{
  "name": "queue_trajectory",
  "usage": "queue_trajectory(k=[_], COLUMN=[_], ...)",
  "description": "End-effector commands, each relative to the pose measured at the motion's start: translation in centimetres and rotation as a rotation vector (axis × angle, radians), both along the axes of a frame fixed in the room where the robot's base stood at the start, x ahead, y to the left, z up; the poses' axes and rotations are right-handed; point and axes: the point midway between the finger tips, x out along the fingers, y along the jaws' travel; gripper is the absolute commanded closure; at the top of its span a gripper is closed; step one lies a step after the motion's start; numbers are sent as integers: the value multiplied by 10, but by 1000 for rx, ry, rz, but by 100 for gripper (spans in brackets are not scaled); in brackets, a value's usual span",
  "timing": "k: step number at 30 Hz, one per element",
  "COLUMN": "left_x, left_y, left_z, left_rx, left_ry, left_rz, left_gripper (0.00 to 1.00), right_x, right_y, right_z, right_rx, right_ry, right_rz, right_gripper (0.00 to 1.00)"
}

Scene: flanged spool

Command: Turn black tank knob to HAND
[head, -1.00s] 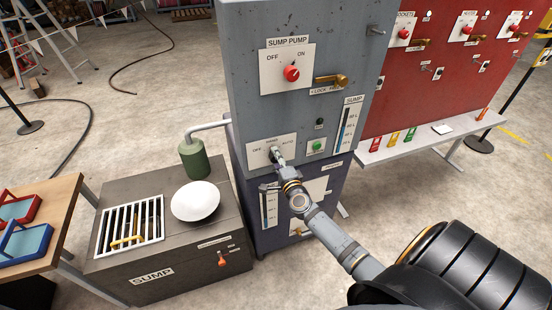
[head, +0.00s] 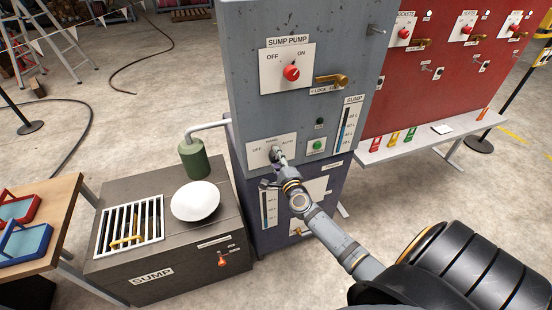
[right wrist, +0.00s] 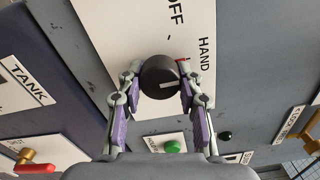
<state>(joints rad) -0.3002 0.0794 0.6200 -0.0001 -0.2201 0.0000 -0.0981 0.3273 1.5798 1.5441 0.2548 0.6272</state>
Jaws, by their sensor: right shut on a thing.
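The black tank knob (right wrist: 158,76) sits on a white plate (right wrist: 130,25) with the words OFF and HAND in the right wrist view; AUTO is hidden there. Its white pointer mark lies on the right half of the knob face, running roughly left to right, on the side of HAND. In the head view the plate (head: 256,142) is low on the grey cabinet, and my gripper covers most of the knob. My right gripper (right wrist: 159,88) is shut on the knob, one finger on each side. My left gripper is not in view.
Beside the plate are a green button (head: 317,145) and a level gauge (head: 346,125). Above are a red SUMP PUMP knob (head: 291,73) and a brass lever (head: 331,80). A dark sump box (head: 190,270) with a white dome (head: 195,201) stands to the left.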

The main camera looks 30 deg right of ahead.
Motion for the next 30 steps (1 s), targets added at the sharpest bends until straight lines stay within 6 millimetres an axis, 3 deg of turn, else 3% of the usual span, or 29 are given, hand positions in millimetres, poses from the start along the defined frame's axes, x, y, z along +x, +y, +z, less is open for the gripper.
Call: queue_trajectory(k=[1,2,6,17,20,30], left_x=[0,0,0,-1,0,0], left_y=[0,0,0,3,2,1], left_z=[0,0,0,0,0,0], left_rx=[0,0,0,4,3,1], left_ry=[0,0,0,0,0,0], left_rz=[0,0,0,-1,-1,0], left_gripper=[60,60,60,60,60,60], right_x=[0,0,0,-5,-20,-97], right_y=[0,0,0,1,5,23], right_z=[-1,-1,-1,-1,-2,-2], right_rx=[0,0,0,-1,-1,-1], right_ry=[2,2,2,1,3,5], right_rz=[0,0,0,0,2,1], right_gripper=[96,60,41,41,41,41])
